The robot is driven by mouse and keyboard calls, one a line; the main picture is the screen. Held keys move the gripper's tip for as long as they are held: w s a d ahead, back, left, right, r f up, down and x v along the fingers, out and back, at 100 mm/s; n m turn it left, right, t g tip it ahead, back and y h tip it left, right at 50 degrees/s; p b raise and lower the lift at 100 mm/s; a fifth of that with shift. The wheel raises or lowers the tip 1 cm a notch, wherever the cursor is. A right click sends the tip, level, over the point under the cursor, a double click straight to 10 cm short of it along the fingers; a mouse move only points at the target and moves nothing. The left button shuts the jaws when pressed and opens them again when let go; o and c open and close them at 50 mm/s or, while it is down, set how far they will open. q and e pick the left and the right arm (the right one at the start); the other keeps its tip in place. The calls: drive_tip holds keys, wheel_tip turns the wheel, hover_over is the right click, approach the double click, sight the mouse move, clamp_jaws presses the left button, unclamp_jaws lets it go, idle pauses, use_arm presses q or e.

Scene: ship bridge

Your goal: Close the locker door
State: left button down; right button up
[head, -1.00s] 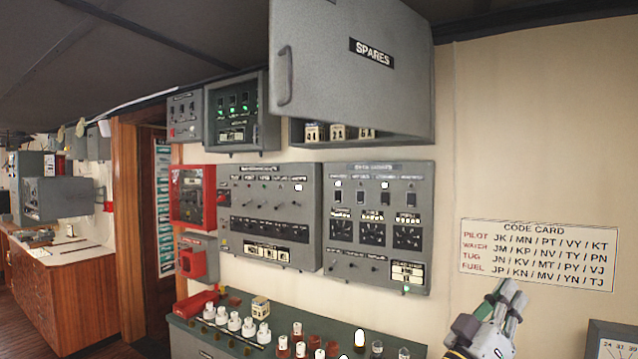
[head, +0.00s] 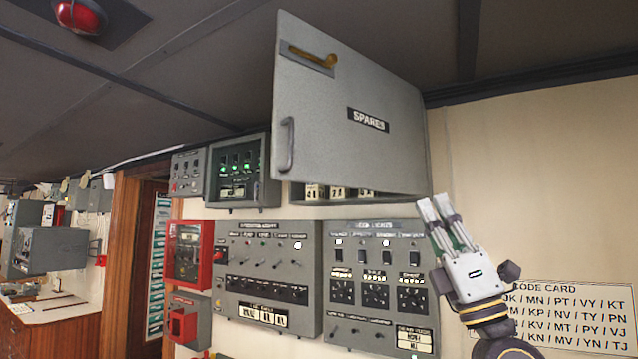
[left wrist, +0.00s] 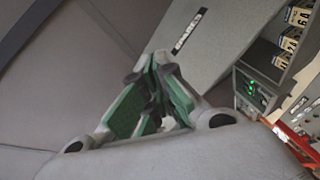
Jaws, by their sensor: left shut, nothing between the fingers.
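The grey locker door (head: 345,100), labelled SPARES, stands open high on the wall. It has a handle (head: 288,145) near its left edge and a brass latch (head: 314,58) near the top. Small boxes (head: 338,193) in the locker show below the door. My left gripper (head: 434,207) is shut and empty, fingers pointing up, close to the door's lower right corner; whether it touches cannot be told. In the left wrist view the door (left wrist: 205,50) lies beyond the gripper's fingers (left wrist: 157,62). My right gripper is not in view.
Grey switch panels (head: 376,280) hang below the locker, with a smaller panel (head: 238,168) to its left. A code card (head: 580,315) is on the wall at lower right. The ceiling (head: 200,60) is close above the door. The wall right of the door is bare.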

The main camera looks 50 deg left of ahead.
use_arm(q)
drive_tip(key=s+a+r+n+g+h, duration=0.3)
drive_tip(key=s+r+n+g+h, duration=0.3)
drive_tip(key=s+n+h, duration=0.5)
drive_tip(key=shift+s+a+n+g+h, duration=0.15)
drive_tip(key=shift+s+n+g+h, duration=0.15)
drive_tip(key=shift+n, duration=0.1)
idle(0.5)
